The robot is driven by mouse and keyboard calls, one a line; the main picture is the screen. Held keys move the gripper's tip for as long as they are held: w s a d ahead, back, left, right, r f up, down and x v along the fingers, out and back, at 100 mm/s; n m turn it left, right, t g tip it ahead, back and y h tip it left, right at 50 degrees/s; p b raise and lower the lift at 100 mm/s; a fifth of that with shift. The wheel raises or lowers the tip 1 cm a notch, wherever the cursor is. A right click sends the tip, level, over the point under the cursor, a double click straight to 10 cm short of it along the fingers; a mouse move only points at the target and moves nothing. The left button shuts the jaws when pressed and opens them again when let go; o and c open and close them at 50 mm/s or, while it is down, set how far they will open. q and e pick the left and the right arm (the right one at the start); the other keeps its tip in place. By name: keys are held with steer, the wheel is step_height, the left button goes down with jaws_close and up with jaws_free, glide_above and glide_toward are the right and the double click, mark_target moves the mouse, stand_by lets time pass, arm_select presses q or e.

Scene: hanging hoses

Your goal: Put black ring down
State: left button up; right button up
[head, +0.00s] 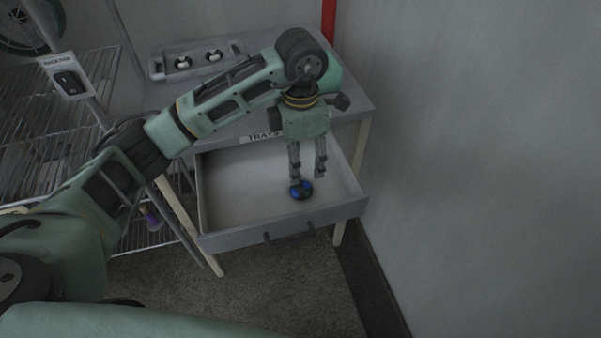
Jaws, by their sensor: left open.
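Nothing shows held between the fingers. My right gripper is not in view.
The table (345,95) above the drawer bears a grey tray (156,68) with two black-and-white round pieces. The drawer is labelled TRAYS. A wall (480,170) closes the right side.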

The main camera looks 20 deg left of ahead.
arm_select(q)
steer(key=shift+r, duration=1.3)
steer(key=shift+c, duration=0.2)
